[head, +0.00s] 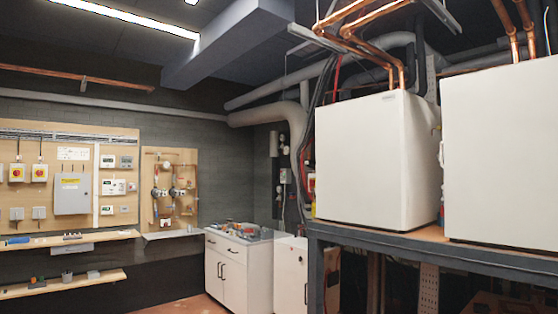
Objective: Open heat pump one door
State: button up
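Two large white box-shaped units stand on a raised bench at the right in the head view. The nearer white unit (505,150) is cut off by the right edge. The other white unit (362,155) stands to its left, with copper pipes above it. Their visible faces are plain and closed. Small fittings show on the side faces in the gap between them. I see no label, so I cannot tell which is heat pump one. A lower white cabinet (290,275) with a dark handle stands on the floor left of the bench. My gripper is not in view.
The dark-framed bench (440,255) has uprights and dark clutter below. A white cupboard (238,270) with loose items on top stands at the back. Wooden control boards (68,175) and shelves (65,284) line the left wall. Some floor (185,306) is clear at the bottom.

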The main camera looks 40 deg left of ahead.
aim_at(360, 173)
jog(key=u, duration=0.85)
jog(key=i, duration=1.85)
jog(key=u, duration=0.5)
jog(key=i, duration=1.15)
jog(key=z, duration=0.1)
